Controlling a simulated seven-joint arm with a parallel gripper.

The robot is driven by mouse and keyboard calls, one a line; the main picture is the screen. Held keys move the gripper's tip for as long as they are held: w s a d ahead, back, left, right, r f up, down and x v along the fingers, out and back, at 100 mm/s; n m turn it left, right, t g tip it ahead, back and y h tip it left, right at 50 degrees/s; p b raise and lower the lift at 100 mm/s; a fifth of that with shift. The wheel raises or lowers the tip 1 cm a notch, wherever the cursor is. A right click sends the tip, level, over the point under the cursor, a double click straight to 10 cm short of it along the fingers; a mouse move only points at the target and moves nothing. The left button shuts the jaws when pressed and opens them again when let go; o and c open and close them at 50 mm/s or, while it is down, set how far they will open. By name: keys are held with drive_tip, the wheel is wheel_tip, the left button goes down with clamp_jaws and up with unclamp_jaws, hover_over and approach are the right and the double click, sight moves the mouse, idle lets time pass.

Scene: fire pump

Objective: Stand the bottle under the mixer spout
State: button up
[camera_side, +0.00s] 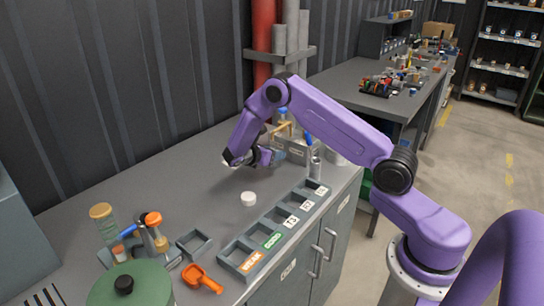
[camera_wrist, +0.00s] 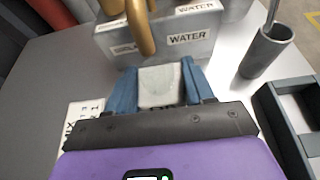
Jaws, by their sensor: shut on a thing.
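My gripper (camera_wrist: 158,80) is shut on a pale grey, squarish thing, which I take to be the bottle (camera_wrist: 160,88). It sits between the two blue fingers in the wrist view; its lower part is hidden. In the side view my gripper (camera_side: 262,157) is low over the bench, and the held bottle is hard to make out there. The mixer (camera_wrist: 190,45) is a grey block with a WATER label, just beyond the fingers. Its curved gold spout (camera_wrist: 141,28) hangs in front of the block, beyond the bottle. The mixer also shows in the side view (camera_side: 297,152).
A grey cup with a rod (camera_wrist: 265,52) stands right of the mixer. A row of labelled trays (camera_side: 262,243) lines the bench's front edge. A white round cap (camera_side: 248,198) lies on the open bench. An orange scoop (camera_side: 201,279) and several jars are at the near left.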

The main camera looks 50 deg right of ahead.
drive_tip(key=shift+a+f, duration=0.1)
drive_tip(key=shift+f, duration=0.45)
drive_tip(key=shift+f, duration=0.1)
drive_tip(key=o, duration=1)
